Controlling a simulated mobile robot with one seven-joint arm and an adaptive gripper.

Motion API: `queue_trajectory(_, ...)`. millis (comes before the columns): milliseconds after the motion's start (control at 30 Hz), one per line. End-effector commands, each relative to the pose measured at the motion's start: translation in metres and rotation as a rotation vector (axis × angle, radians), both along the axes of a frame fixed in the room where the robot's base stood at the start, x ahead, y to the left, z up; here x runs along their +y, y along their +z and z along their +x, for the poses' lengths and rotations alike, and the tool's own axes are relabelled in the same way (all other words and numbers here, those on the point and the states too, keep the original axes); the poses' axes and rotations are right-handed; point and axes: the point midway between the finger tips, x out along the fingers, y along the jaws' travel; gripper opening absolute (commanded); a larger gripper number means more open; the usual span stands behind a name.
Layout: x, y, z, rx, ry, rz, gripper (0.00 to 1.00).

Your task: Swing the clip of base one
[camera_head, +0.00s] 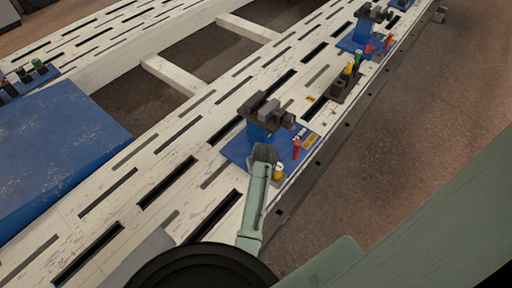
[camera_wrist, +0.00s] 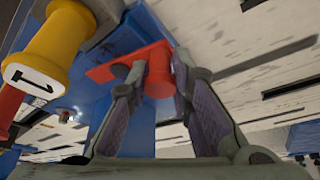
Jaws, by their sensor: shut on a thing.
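The nearest blue base (camera_head: 236,152) stands on the slotted white bench, with a dark grey clamp block (camera_head: 265,108) on its blue post. A yellow knob (camera_head: 278,171) and a red pin (camera_head: 297,147) stand at its right side. In the wrist view the yellow knob (camera_wrist: 50,50) carries a "1", and part of the red pin (camera_wrist: 8,105) shows at the left edge. My gripper (camera_head: 264,153) is low over this base; in the wrist view its fingers (camera_wrist: 160,75) are shut on a red clip (camera_wrist: 157,55). In the head view the gripper hides this clip.
Further along the bench stand a dark block with coloured pegs (camera_head: 345,84) and another blue base (camera_head: 352,45). A large blue plate (camera_head: 50,140) lies at the left. The bench's right edge runs close beside the base, with open floor (camera_head: 420,120) beyond.

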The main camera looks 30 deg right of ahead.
Motion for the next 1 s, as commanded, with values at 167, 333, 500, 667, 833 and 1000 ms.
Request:
queue_trajectory(167,0.0,0.0,0.0,-0.001,-0.001,-0.001,0.0)
queue_trajectory(333,0.0,0.0,0.0,0.0,-0.001,-0.001,0.3)
queue_trajectory(500,0.0,0.0,0.0,0.0,-0.002,0.0,0.41)
queue_trajectory(667,0.0,0.0,0.0,0.0,-0.002,0.0,0.41)
queue_trajectory(833,0.0,0.002,-0.001,0.0,-0.002,0.0,0.41)
queue_trajectory(1000,0.002,0.02,-0.008,-0.001,-0.003,-0.002,0.41)
